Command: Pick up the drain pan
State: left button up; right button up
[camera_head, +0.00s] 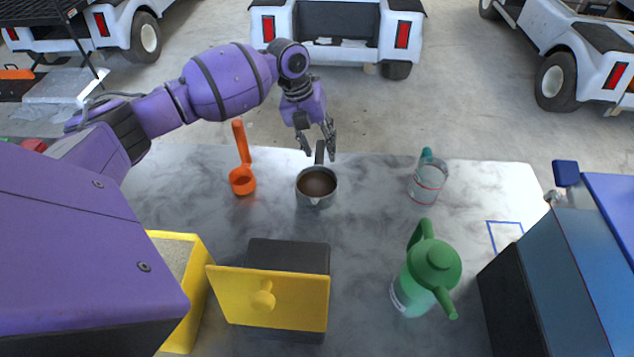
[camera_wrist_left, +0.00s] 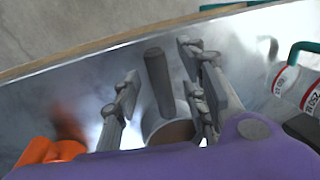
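The drain pan looks like a small grey round pan (camera_head: 316,186) with dark brown contents, standing upright on the marbled worktop (camera_head: 360,250). Its dark handle (camera_head: 319,152) points toward the far edge. My left gripper (camera_head: 319,153) is open over that far edge, with its fingers on either side of the handle. In the left wrist view the handle (camera_wrist_left: 158,82) stands between the two spread fingers (camera_wrist_left: 158,70), with a gap visible on each side. The pan's bowl (camera_wrist_left: 172,132) is partly hidden by my purple wrist housing. My right gripper is not in view.
An orange scoop (camera_head: 242,180) lies left of the pan. A clear measuring cup (camera_head: 428,180) and a green-topped jug (camera_head: 428,268) stand to the right. A yellow-fronted box (camera_head: 268,297) and a yellow bin (camera_head: 190,290) are nearer. White carts (camera_head: 345,30) stand beyond the worktop.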

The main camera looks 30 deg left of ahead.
pick_arm(q)
jog(key=shift+f, duration=0.3)
grip_shut()
jog(key=shift+r, duration=0.1)
